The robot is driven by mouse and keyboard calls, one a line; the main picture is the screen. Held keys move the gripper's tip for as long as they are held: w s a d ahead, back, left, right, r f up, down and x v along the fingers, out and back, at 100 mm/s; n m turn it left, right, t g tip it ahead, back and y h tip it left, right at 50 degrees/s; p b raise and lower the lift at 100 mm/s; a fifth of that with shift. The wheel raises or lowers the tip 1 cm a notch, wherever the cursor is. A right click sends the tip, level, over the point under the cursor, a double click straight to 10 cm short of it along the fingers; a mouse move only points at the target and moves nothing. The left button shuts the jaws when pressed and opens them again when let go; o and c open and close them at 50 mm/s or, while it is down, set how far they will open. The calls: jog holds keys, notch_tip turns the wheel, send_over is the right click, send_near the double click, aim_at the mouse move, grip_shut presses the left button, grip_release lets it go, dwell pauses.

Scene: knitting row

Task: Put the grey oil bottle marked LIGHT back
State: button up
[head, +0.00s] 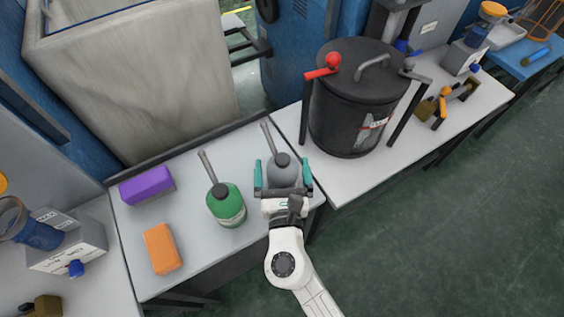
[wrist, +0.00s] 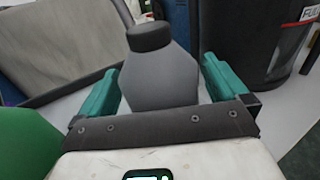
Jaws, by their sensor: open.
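The grey oil bottle (head: 284,170) stands upright on the white table in the head view, with a black cap and a long spout pointing up and left. It also shows in the wrist view (wrist: 160,78), between the two teal fingers. My gripper (head: 283,178) is open, with one finger on each side of the bottle. I cannot tell whether either finger touches it. The bottle's lower front is hidden behind my gripper, and no LIGHT marking is readable.
A green bottle (head: 226,203) stands left of the grey one. A purple block (head: 146,186) and an orange block (head: 162,249) lie further left. A large black drum (head: 352,112) with a red-knobbed lever stands on the adjoining table (head: 345,180). A raised edge (head: 190,153) runs along the table's back.

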jog(key=s+d, duration=0.1)
jog(key=s, duration=0.9)
jog(key=shift+s+d, duration=0.2)
jog(key=shift+s, duration=0.1)
jog(key=d+f+m+g+h, duration=0.3)
jog(key=d+m+g+h, duration=0.6)
jog(key=d+m, duration=1.55)
jog(key=s+d+f+m+g, duration=0.4)
jog(key=s+d+m, duration=0.1)
jog(key=s+d, duration=0.2)
jog(key=s+a+f+m+g+y, duration=0.2)
jog(key=s+a+m+g+y, duration=0.1)
jog(key=s+m+y, duration=0.3)
jog(key=shift+s+a+m+g+y, duration=0.15)
jog(key=shift+s+m+g+y, duration=0.2)
jog(key=shift+s+m, duration=0.8)
